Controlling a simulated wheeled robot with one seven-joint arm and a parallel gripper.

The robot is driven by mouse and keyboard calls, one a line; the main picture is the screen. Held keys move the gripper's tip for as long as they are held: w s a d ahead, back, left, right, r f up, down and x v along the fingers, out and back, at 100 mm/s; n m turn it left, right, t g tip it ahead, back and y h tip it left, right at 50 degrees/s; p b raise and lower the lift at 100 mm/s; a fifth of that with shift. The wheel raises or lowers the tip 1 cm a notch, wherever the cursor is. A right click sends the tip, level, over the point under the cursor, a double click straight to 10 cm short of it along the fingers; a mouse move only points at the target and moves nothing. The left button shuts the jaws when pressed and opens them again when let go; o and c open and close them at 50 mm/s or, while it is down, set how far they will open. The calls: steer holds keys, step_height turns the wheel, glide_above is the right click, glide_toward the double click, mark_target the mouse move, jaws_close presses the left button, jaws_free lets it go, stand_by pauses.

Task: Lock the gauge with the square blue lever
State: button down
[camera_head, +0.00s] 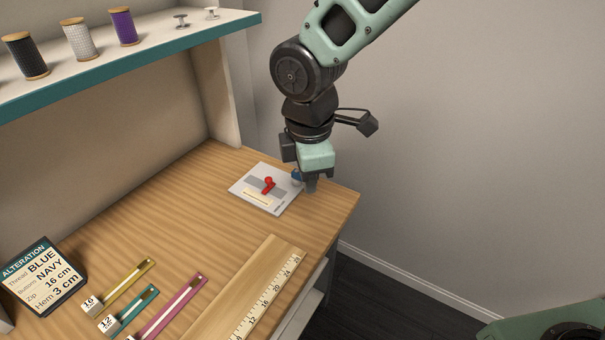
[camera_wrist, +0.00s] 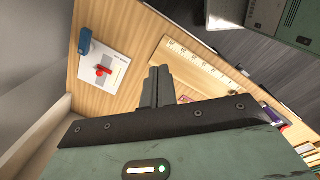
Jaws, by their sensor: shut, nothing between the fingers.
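The gauge looks to be a pale plate (camera_head: 247,180) on the table near its back right corner; it also shows in the wrist view (camera_wrist: 119,62). A red handle (camera_head: 268,185) stands on a grey band in its middle, red also in the wrist view (camera_wrist: 103,71). The blue lever (camera_head: 296,175) is at the plate's edge and partly hidden by my gripper in the head view. In the wrist view it is a blue block (camera_wrist: 84,42) at the plate's corner. My gripper (camera_head: 311,187) is shut and empty, pointing down beside the blue lever; contact cannot be told.
A wooden ruler board (camera_head: 262,280) lies in front of the plate. Yellow (camera_head: 130,283), teal (camera_head: 136,308) and pink (camera_head: 177,301) strips lie at the left front, near an alteration card (camera_head: 43,277). A shelf (camera_head: 150,52) with thread spools overhangs the back left. The table's right edge is close.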

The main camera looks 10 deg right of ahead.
steer(key=w+a+f+n, duration=0.1)
steer(key=w+f+n, duration=0.2)
steer(key=w, duration=0.3)
steer(key=w+a+f+n+t+h+p, duration=0.1)
steer(key=w+a+f+n, duration=0.1)
steer(key=w+f+n, duration=0.2)
steer(key=w+n, duration=0.2)
steer(key=w, duration=0.1)
steer(key=shift+w+a+t+h+p, duration=0.25)
steer(key=shift+w+t+h+p, duration=0.05)
steer(key=shift+f, duration=0.15)
steer(key=p+x, duration=0.2)
steer(key=x, duration=0.8)
steer(key=shift+d, duration=0.1)
steer(key=shift+w+d+p, duration=0.45)
steer(key=shift+w+d, duration=0.35)
steer(key=shift+w, duration=0.2)
steer(key=shift+w+d+f, duration=0.3)
steer(key=shift+w+d, duration=0.05)
steer(key=shift+w, duration=0.2)
